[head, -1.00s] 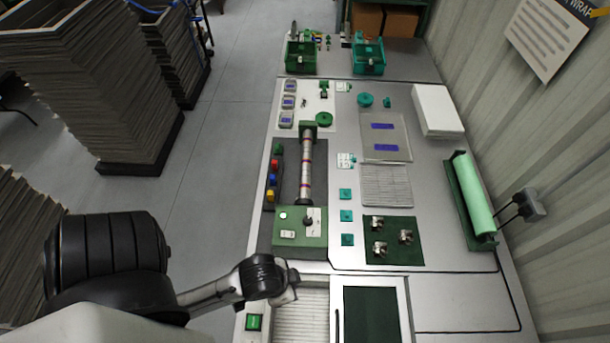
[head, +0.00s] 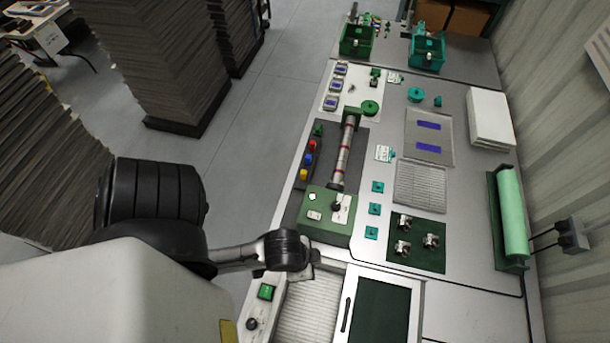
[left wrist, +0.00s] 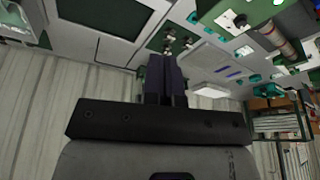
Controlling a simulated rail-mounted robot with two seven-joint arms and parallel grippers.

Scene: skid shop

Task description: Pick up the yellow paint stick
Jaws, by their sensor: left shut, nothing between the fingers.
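The yellow paint stick (head: 303,175) is the nearest in a short row of coloured sticks in a dark tray on the left side of the bench. Blue and red sticks lie behind it. In the head view my left arm reaches in from the left, with its wrist over the bench's near left corner, nearer than the yellow stick and apart from it. My left gripper (left wrist: 164,65) shows in the left wrist view with its dark fingers together and nothing between them. My right gripper is not in view.
A green control box (head: 325,215) with a knob stands just nearer than the sticks. A striped roller (head: 343,155) runs to their right. A dark green mat (head: 418,241) holds metal parts. A light green roll (head: 511,215) lies along the right side.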

